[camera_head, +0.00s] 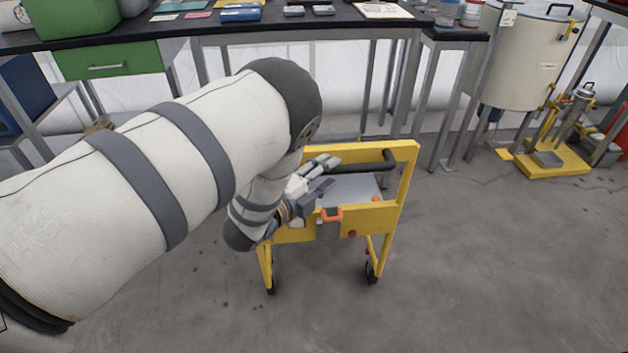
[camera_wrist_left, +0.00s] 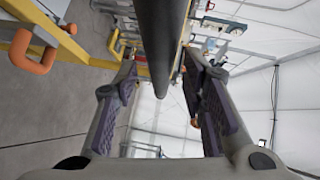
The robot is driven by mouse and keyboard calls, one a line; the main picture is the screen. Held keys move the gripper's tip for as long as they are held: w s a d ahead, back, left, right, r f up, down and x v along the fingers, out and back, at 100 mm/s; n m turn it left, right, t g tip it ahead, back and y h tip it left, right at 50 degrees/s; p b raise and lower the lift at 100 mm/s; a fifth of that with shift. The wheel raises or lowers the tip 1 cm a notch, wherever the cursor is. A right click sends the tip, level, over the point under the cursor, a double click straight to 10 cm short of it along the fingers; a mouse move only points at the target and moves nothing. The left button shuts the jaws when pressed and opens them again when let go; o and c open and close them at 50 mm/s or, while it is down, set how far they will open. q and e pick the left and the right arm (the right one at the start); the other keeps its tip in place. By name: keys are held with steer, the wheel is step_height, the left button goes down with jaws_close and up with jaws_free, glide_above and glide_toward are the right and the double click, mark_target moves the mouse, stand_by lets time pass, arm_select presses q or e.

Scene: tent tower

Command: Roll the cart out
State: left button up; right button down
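The yellow cart (camera_head: 405,190) stands on the floor in front of the dark workbench, on dark wheels. Its black handle bar (camera_head: 372,167) runs along its top, and an orange latch-like part (camera_head: 332,214) is on its near side. My left gripper (camera_head: 328,173) is at the left part of the handle. In the left wrist view my left gripper (camera_wrist_left: 160,68) has its fingers spread, with the black bar (camera_wrist_left: 160,40) showing between them. I see no finger clearly touching the bar. The orange part (camera_wrist_left: 35,52) shows at the left there. My right gripper is not in view.
The dark workbench (camera_head: 300,24) with several small items and a green drawer unit (camera_head: 108,62) is behind the cart. A large pale tank (camera_head: 520,58) and a yellow-based stand (camera_head: 545,160) are at right. The floor (camera_head: 480,270) in front and right is clear.

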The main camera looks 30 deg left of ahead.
arm_select(q)
steer(key=v, duration=0.9)
steer(key=shift+s, duration=0.4)
steer(key=shift+a, duration=0.15)
